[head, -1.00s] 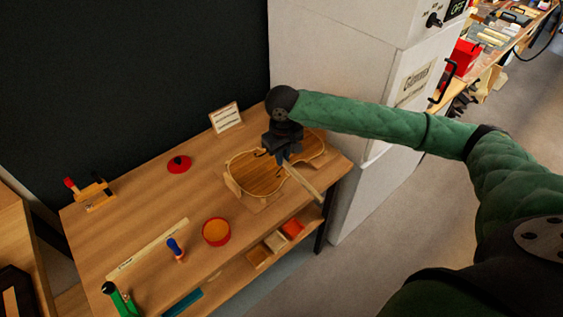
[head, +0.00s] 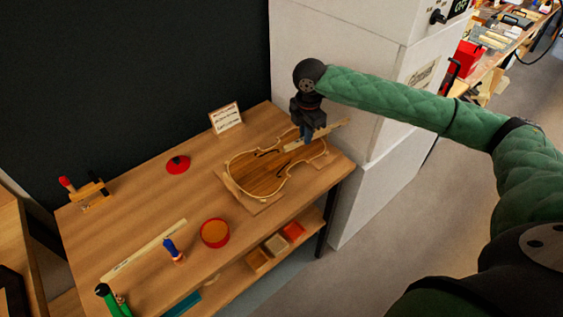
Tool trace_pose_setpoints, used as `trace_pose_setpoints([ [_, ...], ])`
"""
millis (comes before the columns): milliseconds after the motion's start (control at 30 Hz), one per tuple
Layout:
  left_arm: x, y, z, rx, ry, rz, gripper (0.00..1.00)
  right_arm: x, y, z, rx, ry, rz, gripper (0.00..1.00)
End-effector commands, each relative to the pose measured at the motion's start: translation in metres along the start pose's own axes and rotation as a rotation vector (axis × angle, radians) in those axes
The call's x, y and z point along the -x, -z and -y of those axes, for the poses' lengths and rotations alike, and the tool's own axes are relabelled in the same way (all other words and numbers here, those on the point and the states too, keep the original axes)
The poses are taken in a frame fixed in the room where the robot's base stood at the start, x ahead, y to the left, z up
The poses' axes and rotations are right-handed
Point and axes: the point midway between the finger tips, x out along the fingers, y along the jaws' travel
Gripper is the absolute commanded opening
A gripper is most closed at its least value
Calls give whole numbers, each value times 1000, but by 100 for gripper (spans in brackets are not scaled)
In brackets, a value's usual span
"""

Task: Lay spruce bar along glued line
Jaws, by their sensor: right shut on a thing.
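The violin plate (head: 262,178) lies hollow side up on a wooden cradle (head: 232,188) near the right end of the bench. Its two f-holes show; I cannot make out a glue line on it. My right gripper (head: 306,136) is shut on a pale spruce bar (head: 332,128), over the far right part of the plate. The bar points from the plate up to the right, past the plate's edge. I cannot tell whether it touches the plate. The gripper hides part of the bar. My left gripper is out of view.
A white cabinet (head: 340,90) stands close behind the right end.

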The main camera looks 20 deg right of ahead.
Motion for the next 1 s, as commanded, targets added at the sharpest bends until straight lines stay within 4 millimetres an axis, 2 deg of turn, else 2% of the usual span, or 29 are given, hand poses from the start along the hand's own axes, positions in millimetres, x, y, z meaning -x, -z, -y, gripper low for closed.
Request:
trace_pose_setpoints([
  [167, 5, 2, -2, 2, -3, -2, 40, 3, -7, -1, 114, -1, 0, 0],
  [300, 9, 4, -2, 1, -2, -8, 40, 0, 0, -4, 142, 0, -2, 0],
  [400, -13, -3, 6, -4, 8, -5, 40, -7, 14, -11, 143, 0, -2, 0],
  [700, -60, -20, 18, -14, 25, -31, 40, -40, 65, -34, 142, 1, -2, 0],
  [900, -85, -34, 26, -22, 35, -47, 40, -60, 93, -47, 140, 0, -1, 0],
  [1000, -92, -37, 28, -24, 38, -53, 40, -66, 100, -51, 139, 0, -1, 0],
])
